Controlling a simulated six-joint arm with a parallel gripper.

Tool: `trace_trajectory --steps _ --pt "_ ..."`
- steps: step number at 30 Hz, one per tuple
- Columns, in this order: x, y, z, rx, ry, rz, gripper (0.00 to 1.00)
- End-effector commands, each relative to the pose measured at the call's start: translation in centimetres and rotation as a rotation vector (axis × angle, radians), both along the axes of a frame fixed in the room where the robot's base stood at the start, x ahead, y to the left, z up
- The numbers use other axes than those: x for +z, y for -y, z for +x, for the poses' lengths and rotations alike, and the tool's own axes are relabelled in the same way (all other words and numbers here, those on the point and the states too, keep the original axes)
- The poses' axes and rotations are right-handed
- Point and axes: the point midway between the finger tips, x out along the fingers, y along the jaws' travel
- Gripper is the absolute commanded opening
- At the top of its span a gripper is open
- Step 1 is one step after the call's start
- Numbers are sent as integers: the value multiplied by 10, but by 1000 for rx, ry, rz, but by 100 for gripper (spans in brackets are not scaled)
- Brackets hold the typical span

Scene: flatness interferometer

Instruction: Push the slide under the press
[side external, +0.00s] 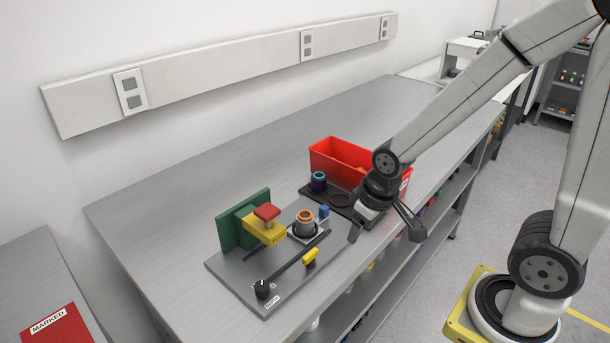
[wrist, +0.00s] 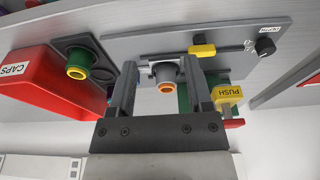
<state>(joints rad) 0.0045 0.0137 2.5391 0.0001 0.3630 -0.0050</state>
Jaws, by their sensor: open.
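The press (side external: 243,219) has a green upright, a yellow block (side external: 264,229) marked PUSH and a red top (side external: 266,211). The slide sits beside the press, to its right in the side view. My gripper (side external: 385,232) is open and empty, to the right of the slide. In the wrist view the cup (wrist: 165,77) shows between the fingers of my gripper (wrist: 164,83), apart from them.
A yellow handle (side external: 310,256) and black DEPTH knob (side external: 262,290) sit on the plate. A black rack (side external: 342,199) holds a purple cup (side external: 319,182) and a green-yellow cup (wrist: 78,65). A red CAPS bin (side external: 340,157) stands behind. The bench left of the plate is clear.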

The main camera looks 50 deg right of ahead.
Motion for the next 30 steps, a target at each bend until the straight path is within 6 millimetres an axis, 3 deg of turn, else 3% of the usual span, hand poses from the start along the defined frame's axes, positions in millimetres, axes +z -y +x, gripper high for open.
trace_trajectory --steps 5,21,30 --pt "1 6 22 -3 -27 -3 65" --pt "-1 57 128 -3 -182 -4 65" --pt "-5 73 152 0 -225 1 65"
